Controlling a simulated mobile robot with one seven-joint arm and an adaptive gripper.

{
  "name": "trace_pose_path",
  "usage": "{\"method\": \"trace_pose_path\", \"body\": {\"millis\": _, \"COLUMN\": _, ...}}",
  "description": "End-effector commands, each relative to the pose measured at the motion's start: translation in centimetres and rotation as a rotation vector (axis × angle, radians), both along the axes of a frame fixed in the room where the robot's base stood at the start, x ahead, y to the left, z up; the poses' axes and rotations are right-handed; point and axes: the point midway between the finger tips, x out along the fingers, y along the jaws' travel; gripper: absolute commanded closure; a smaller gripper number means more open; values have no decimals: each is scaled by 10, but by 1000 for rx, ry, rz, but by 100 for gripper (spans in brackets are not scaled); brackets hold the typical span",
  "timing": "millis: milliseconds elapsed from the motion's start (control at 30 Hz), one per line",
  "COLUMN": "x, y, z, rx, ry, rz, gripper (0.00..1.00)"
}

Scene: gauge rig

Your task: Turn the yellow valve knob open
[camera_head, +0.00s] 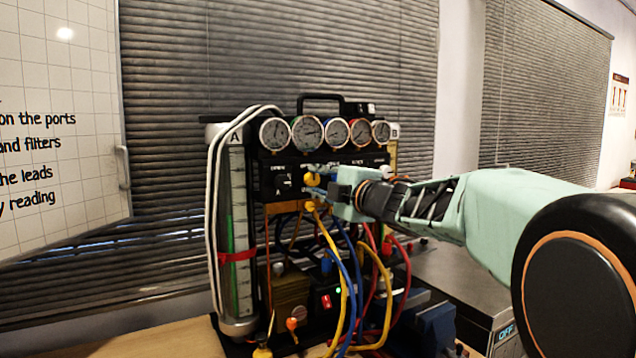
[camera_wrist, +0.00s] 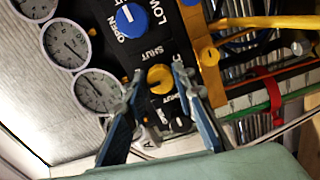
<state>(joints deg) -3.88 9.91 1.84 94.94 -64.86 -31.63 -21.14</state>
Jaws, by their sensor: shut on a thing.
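The yellow valve knob (camera_wrist: 159,77) is on the black panel of the gauge rig, beside a white SHUT label in the wrist view. In the head view the knob (camera_head: 311,179) shows just left of my fingertips. My gripper (camera_wrist: 157,74) has one finger on each side of the knob and is shut on it. In the head view my gripper (camera_head: 316,183) reaches in from the right and covers part of the panel. The knob's pointer is too small to read.
A blue knob (camera_wrist: 131,20) is beside the yellow one. A row of gauges (camera_head: 336,133) runs above the panel. A yellow plug (camera_head: 311,205) and hanging coloured hoses (camera_head: 385,290) are below. A tall cylinder (camera_head: 237,230) stands left. A grey case (camera_head: 460,285) is at right.

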Motion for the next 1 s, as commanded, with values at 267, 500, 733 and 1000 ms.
{"method": "trace_pose_path", "body": {"millis": 267, "x": 0, "y": 0, "z": 0, "rx": 0, "ry": 0, "rz": 0, "gripper": 58}}
{"method": "trace_pose_path", "body": {"millis": 500, "x": -1, "y": -1, "z": 0, "rx": 0, "ry": 0, "rz": 0, "gripper": 58}}
{"method": "trace_pose_path", "body": {"millis": 733, "x": -22, "y": -15, "z": 1, "rx": 0, "ry": -1, "rz": -2, "gripper": 58}}
{"method": "trace_pose_path", "body": {"millis": 1000, "x": -54, "y": -37, "z": 1, "rx": 0, "ry": -1, "rz": 0, "gripper": 58}}
